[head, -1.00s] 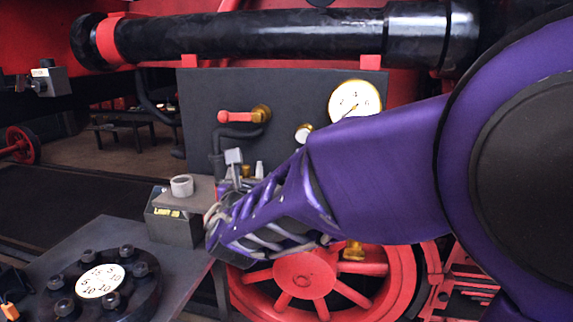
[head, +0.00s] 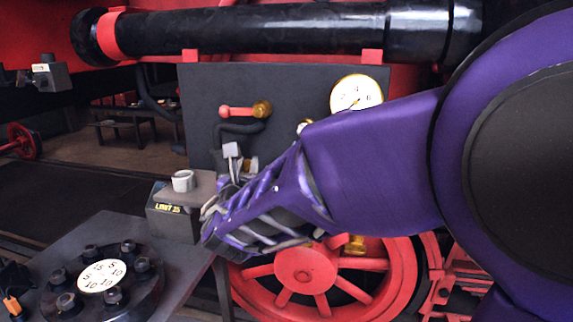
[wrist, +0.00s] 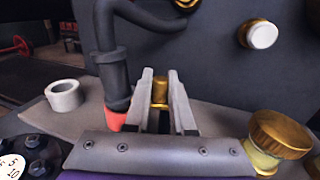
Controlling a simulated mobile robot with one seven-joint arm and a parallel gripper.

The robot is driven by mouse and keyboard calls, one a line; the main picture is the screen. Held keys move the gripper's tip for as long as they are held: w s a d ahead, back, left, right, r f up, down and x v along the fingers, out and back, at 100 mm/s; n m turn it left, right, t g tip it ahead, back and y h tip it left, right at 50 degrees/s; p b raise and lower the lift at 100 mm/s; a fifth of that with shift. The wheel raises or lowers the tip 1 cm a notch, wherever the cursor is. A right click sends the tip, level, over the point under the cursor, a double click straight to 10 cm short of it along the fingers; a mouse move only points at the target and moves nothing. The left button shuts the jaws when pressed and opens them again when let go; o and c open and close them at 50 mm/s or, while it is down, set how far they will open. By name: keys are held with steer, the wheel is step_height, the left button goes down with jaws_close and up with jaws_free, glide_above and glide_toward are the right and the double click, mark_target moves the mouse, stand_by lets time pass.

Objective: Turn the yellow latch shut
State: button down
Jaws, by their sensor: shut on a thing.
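My gripper (wrist: 163,78) shows in the wrist view with its two grey fingers close together. A small brass-yellow piece (wrist: 160,92) shows between them, and the fingers are shut on it. It appears to be the yellow latch, but its shape and angle are mostly hidden by the fingers. In the head view my gripper (head: 232,152) is in front of the dark panel, just right of the grey box. My purple forearm covers much of the area around it.
A dark pipe (wrist: 108,75) with a red end stands close left of the fingers. A brass knob (wrist: 280,135) is at right. The grey box (head: 172,222) carries a pale ring (head: 183,181). A red-handled valve (head: 243,111) and gauge (head: 357,94) are on the panel (head: 300,85).

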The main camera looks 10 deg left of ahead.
steer(key=shift+w+m+h, duration=0.1)
steer(key=shift+m+h, duration=0.7)
steer(key=shift+h, duration=0.3)
steer(key=c, duration=0.8)
jaws_free()
steer(key=shift+o, duration=0.2)
